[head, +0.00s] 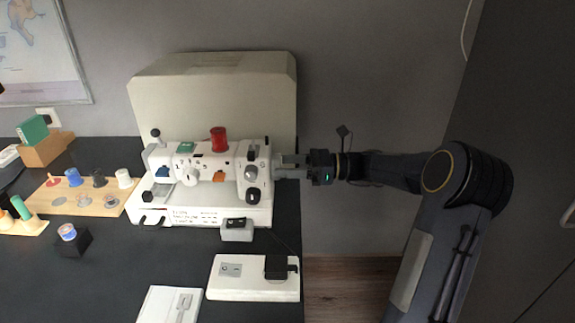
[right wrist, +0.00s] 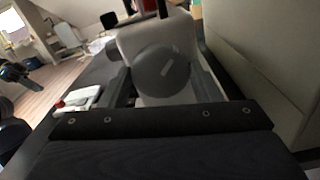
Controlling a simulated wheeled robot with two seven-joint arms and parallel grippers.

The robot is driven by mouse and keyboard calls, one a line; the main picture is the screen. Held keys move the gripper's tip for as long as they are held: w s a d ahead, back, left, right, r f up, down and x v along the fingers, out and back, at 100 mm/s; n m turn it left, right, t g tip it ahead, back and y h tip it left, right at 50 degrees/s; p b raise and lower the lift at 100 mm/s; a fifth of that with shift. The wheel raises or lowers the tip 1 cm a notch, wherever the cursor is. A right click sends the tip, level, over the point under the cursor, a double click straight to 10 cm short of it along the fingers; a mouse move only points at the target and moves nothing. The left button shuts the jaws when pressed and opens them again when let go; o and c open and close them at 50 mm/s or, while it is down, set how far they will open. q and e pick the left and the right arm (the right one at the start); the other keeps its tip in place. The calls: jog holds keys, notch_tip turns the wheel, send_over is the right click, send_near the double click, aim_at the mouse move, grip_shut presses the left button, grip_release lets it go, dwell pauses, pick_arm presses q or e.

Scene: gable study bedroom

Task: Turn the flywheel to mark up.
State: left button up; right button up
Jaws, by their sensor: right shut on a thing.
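The white sewing machine (head: 205,170) stands on the dark table before its pale cover. Its flywheel is on its right end; the right wrist view shows the flywheel (right wrist: 160,78) face-on as a dark grey disc. A short pale mark (right wrist: 169,64) lies on its upper right part, tilted from vertical. My right gripper (head: 280,166) reaches in from the right and is shut on the flywheel, with a finger at either side of the disc in the right wrist view. In the head view my gripper hides most of the flywheel.
A red thread spool (head: 219,139) stands on top of the machine. A wooden spool board (head: 85,197) is at the left. The pale cover (head: 215,90) rises close behind.

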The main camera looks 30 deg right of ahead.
jog(key=n+b, duration=0.1)
jog(key=n, duration=0.7)
jog(key=shift+s, duration=0.1)
jog(key=shift+n+b, duration=0.3)
dwell(0.4)
jog(key=o, duration=1)
jog(key=p+v, duration=0.1)
jog(key=v, duration=0.6)
jog(key=shift+s+d, duration=0.25)
jog(key=shift+d, duration=0.05)
